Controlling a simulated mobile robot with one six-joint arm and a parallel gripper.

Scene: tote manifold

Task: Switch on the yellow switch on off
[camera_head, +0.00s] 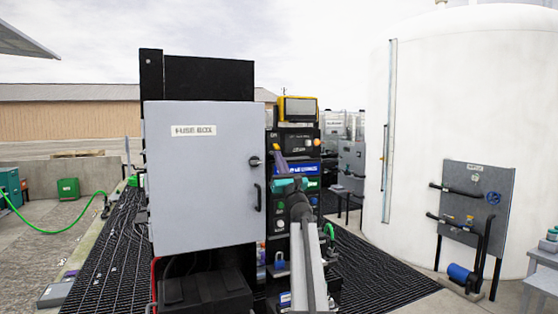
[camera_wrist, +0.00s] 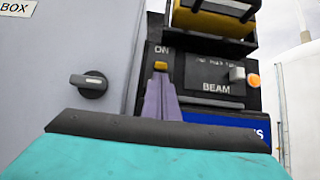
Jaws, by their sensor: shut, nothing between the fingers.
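A small yellow switch (camera_wrist: 160,66) sits on a black panel (camera_wrist: 205,68), just under the label ON, in the wrist view. My gripper (camera_wrist: 160,80) is shut, with its purple fingers together and empty. Its tips point at the panel and overlap the switch's lower edge in the picture. I cannot tell whether they touch it. In the head view my gripper (camera_head: 277,153) is in front of the equipment stack, and the yellow switch cannot be made out. The lower panel behind the fingers is hidden.
A grey fuse box (camera_head: 200,190) with a black rotary knob (camera_wrist: 88,85) stands just left of my gripper. A yellow-and-black device (camera_head: 298,109) sits above the panel. A grey knob (camera_wrist: 237,74) and orange button (camera_wrist: 253,81) are to the right. A white tank (camera_head: 460,110) stands further right.

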